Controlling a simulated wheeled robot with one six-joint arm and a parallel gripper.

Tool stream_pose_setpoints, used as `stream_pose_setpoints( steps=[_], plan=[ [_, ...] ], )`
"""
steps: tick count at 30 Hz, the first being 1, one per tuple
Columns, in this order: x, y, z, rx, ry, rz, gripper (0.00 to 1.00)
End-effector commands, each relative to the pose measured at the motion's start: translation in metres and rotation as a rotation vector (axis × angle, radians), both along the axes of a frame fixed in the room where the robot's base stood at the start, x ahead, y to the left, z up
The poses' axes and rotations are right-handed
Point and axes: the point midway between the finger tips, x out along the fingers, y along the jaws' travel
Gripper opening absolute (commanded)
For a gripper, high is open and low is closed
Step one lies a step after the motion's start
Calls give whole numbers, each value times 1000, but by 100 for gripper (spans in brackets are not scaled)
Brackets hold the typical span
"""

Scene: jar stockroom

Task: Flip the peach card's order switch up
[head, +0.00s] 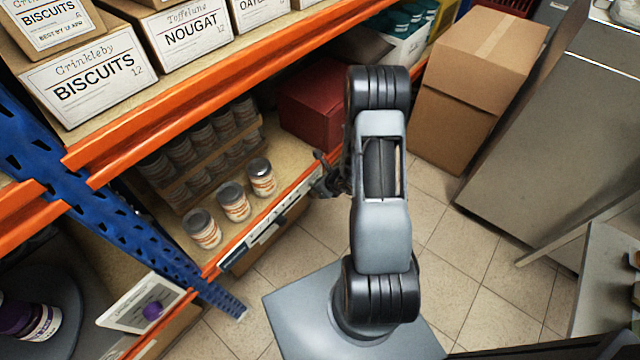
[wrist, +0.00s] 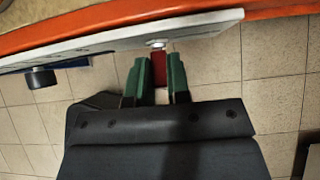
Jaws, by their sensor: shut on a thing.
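My gripper (head: 326,180) is at the shelf's front edge in the head view, small and dark, partly hidden by my arm. In the wrist view its green fingers (wrist: 157,80) are closed on a red switch lever (wrist: 158,68). The lever sits below a silver mount (wrist: 156,43) on the white switch panel (wrist: 195,33). The panel also shows along the shelf edge in the head view (head: 300,196). A black knob (wrist: 40,78) is on the same panel, left of my gripper. I cannot make out a peach card in either view.
Three jars (head: 233,201) stand near the shelf front, with more jars on a stepped rack (head: 205,160) behind. A red box (head: 311,108) is on the shelf to the right. Cardboard boxes (head: 478,85) stand on the floor at right. Tiled floor (head: 440,230) is open between shelf and steel cabinet.

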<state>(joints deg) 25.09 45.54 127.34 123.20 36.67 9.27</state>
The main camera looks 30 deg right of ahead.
Motion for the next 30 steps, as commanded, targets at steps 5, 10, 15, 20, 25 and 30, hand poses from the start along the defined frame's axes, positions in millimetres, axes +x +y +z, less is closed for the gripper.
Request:
stream_pose_setpoints(
  steps=[5,10,15,20,25,30],
  plan=[
    [5,-3,4,-3,-15,-5,19],
    [4,-2,3,-2,-11,-2,35],
    [2,0,2,-1,-7,1,43],
    [1,0,2,-1,-6,2,43],
    [-7,-4,16,-1,-7,2,43],
    [-27,-14,43,-3,-8,0,43]
  ],
)
